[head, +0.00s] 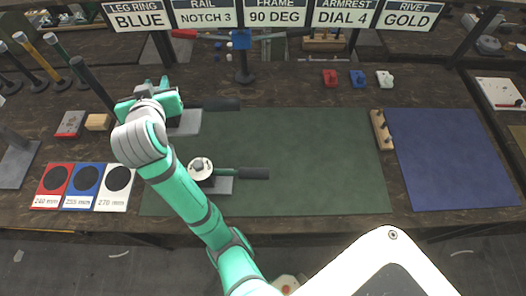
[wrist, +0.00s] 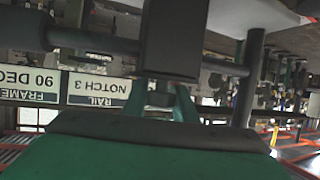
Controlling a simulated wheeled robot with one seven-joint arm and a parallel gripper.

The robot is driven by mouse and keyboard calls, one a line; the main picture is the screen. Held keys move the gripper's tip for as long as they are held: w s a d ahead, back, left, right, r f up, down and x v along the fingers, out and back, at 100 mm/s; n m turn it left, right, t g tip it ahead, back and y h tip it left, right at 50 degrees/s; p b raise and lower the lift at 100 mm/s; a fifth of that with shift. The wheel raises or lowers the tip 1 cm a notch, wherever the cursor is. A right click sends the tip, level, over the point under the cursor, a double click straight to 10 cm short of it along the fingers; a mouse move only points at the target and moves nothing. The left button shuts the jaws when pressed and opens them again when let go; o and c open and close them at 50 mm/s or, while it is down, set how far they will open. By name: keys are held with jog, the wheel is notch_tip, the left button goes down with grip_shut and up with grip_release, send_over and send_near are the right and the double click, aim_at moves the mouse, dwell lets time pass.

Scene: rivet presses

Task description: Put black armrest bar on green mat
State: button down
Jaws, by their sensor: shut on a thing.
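My gripper (head: 155,88) is over the left end of the green mat (head: 320,150), near its back left corner. In the wrist view its two green fingers (wrist: 163,95) are shut on a dark piece, which I take to be the black armrest bar (wrist: 174,40). The bar crosses the upper part of that view, and a dark upright stands at its right. In the head view a dark rod (head: 93,83) slants up left beside my gripper; I cannot tell whether it is the held bar. My wrist hides much of the grip.
Two presses with grey bases and black handles (head: 220,104) (head: 255,173) stand at the mat's left part. The mat's middle and right are clear. A wooden block (head: 381,130) separates it from a blue mat (head: 450,155). Colored cards (head: 85,187) lie at the front left.

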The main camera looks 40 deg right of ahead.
notch_tip(320, 180, down, 5)
jog(key=shift+f, duration=0.1)
jog(key=shift+d+f, duration=0.2)
jog(key=shift+f, duration=0.05)
jog(key=w+d+f, duration=0.2)
jog(key=d+f, duration=1)
jog(key=d, duration=0.1)
jog(key=shift+w+d+f, duration=0.15)
jog(key=shift+w+f, duration=0.05)
jog(key=shift+f, duration=0.2)
jog(key=c, duration=1.4)
grip_release()
jog(key=shift+c, duration=0.2)
